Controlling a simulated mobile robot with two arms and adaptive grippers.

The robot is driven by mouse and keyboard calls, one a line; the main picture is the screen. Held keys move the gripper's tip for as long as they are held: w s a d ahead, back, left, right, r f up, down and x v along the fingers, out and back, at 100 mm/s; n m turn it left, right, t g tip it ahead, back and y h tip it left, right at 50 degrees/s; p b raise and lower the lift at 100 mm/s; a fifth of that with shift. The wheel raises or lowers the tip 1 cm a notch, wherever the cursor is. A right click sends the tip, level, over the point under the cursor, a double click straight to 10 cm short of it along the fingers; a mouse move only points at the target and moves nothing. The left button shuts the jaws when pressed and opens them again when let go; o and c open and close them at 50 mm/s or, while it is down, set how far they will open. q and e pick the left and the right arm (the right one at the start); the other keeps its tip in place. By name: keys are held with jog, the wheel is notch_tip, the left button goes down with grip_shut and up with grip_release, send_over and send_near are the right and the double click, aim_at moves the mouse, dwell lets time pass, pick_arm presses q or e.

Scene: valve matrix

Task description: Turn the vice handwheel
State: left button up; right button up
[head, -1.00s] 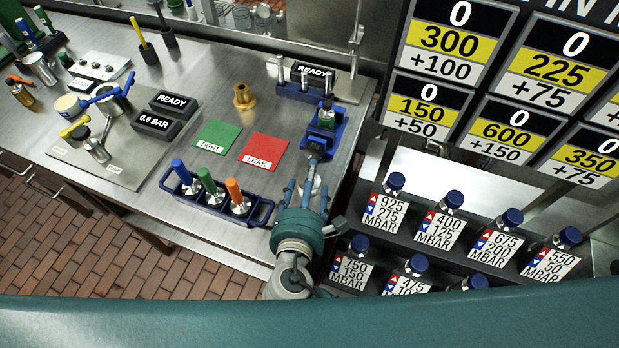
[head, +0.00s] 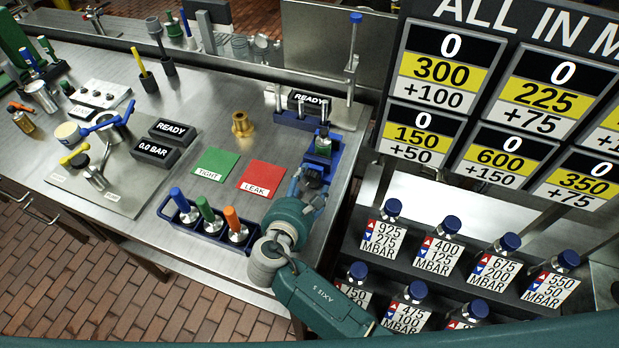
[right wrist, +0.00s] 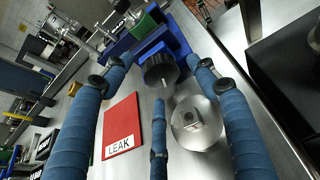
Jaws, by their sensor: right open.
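The blue vice (head: 325,150) stands near the right edge of the steel bench and holds a green piece (head: 321,146). Its dark round handwheel (right wrist: 161,71) faces my right gripper in the right wrist view. In the head view the handwheel (head: 313,178) shows just beyond the fingers. My right gripper (head: 308,187) is open with its blue fingers spread. In the right wrist view the gripper's (right wrist: 154,84) left and right fingertips lie to either side of the handwheel, and the middle finger is below it. Contact cannot be told. My left gripper is not in view.
A red LEAK plate (head: 262,179) and a green TIGHT plate (head: 215,162) lie left of the vice. A blue rack (head: 183,231) with coloured-handled tools is at the front edge. A round silver piece (right wrist: 191,139) sits beside the fingers. The bench's right edge is close.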

jog(key=shift+x, duration=1.3)
jog(key=c, duration=1.1)
jog(key=shift+d+m, duration=0.1)
jog(key=shift+m, duration=0.3)
jog(key=shift+m+y, duration=0.4)
jog(key=shift+d+f+m+t, duration=0.1)
jog(key=shift+m+t, duration=0.2)
jog(key=shift+m+y+b, duration=0.3)
jog(key=shift+m+b, duration=0.1)
jog(key=shift+b, duration=0.05)
jog(key=shift+w+r, duration=0.1)
jog(key=shift+r, duration=0.15)
